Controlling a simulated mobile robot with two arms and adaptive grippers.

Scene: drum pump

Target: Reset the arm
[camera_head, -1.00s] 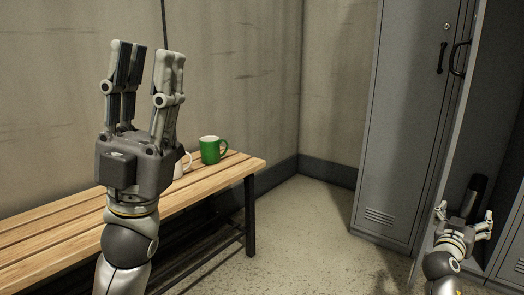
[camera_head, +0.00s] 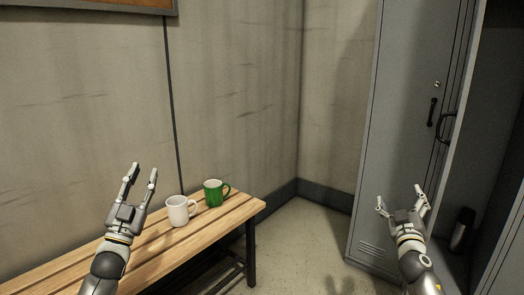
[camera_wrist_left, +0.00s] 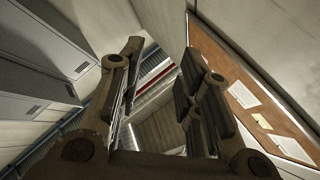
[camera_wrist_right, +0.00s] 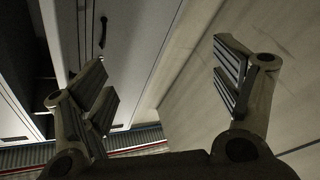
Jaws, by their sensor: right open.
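My left gripper (camera_head: 143,172) points up over the left part of the wooden bench in the head view, left of the mugs. Its fingers stand apart with nothing between them, also in the left wrist view (camera_wrist_left: 160,65). My right gripper (camera_head: 400,196) is in front of the grey locker, pointing up, with its fingers wide apart and empty. The right wrist view shows the same wide gap (camera_wrist_right: 160,65). A white mug (camera_head: 177,212) and a green mug (camera_head: 211,193) stand upright on the bench, apart from both grippers.
The wooden bench (camera_head: 240,209) runs along the left wall. A grey locker (camera_head: 400,120) stands at the right, beside an open locker space holding a dark cylinder (camera_head: 462,228). The floor (camera_head: 300,240) between bench and lockers is clear. A corkboard (camera_wrist_left: 240,85) hangs on the wall.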

